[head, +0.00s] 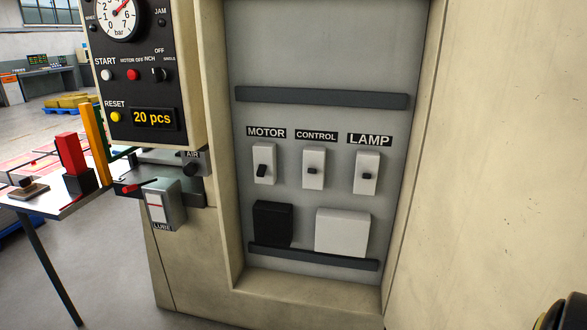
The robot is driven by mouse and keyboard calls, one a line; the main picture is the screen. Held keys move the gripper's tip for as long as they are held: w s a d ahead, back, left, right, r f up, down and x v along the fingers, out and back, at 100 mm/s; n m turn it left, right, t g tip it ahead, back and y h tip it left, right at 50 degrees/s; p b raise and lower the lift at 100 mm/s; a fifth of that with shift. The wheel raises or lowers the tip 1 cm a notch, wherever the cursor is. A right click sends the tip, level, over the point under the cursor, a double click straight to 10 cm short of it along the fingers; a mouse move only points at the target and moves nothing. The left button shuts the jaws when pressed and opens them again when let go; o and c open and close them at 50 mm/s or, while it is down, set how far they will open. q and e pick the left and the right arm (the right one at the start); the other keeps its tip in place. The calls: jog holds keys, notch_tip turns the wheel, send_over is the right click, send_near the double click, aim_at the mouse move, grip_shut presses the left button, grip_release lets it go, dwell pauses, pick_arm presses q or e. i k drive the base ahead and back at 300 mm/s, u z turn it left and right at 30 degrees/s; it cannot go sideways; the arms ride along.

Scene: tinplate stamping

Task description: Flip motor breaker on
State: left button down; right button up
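The motor breaker (264,152) is a white switch under the MOTOR label, leftmost of three in a row inside the open grey cabinet (325,50). Its black lever (261,171) hangs lower and looks longer than the small levers of the other two. The control breaker (314,155) is in the middle and the lamp breaker (367,160) is on the right, each with a short dark lever near mid-height.
A dark rail (321,98) runs above the labels. A black box (272,223) and a white box (342,231) sit below the breakers. The cabinet's frame (216,150) borders the left; a control panel (145,85) juts out beyond it. The space before the breakers looks clear.

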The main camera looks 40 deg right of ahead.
aim_at(262, 169)
jog(key=z, duration=0.85)
jog(key=i, duration=0.85)
jog(key=z, duration=0.75)
